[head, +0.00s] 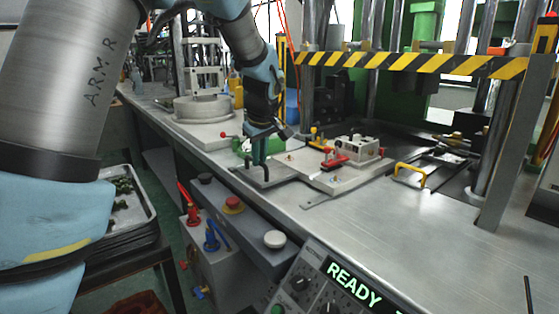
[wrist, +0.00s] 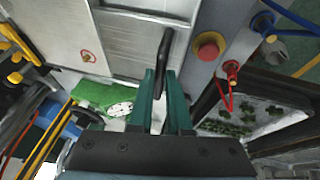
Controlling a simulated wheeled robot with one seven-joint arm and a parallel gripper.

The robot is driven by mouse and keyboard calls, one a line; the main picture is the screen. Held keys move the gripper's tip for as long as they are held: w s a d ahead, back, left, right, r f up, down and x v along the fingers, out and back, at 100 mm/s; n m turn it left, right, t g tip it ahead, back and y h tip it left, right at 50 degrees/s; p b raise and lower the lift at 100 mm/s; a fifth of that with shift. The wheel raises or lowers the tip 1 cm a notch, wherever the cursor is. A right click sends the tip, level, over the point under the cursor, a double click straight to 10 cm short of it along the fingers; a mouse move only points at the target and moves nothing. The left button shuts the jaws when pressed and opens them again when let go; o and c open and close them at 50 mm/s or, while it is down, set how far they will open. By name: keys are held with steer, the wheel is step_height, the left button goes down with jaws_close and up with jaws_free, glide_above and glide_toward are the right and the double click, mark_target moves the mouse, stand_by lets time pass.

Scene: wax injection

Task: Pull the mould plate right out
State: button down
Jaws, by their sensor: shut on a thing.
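The mould plate (head: 315,179) is a flat grey metal plate lying on the steel bench, with a pale mould block (head: 357,149) and red clamps on it. A black bar handle (head: 249,168) stands at its near left end. My gripper (head: 260,161) comes down over this end with its green fingers on the handle. In the wrist view my gripper (wrist: 161,76) is shut on the black handle (wrist: 164,48), which runs between the fingertips. The plate (wrist: 60,28) shows beyond, at the upper left, with a red ring mark.
The press with its yellow-black striped guard (head: 410,62) stands behind the plate, with steel columns and a yellow handle (head: 410,170). A control box (head: 335,285) reads READY. A red button (head: 233,204) and valves sit below the bench edge. The bench front right (head: 430,240) is clear.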

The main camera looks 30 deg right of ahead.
steer(key=s+a+b, duration=0.1)
steer(key=a, duration=0.6)
steer(key=shift+s, duration=0.25)
steer(key=c, duration=0.9)
jaws_free()
steer(key=shift+o, duration=0.2)
steer(key=shift+r, duration=0.1)
steer(key=b+v, duration=0.1)
steer(key=v, duration=0.9)
steer(key=shift+s+r, duration=0.15)
steer(key=shift+r, duration=0.1)
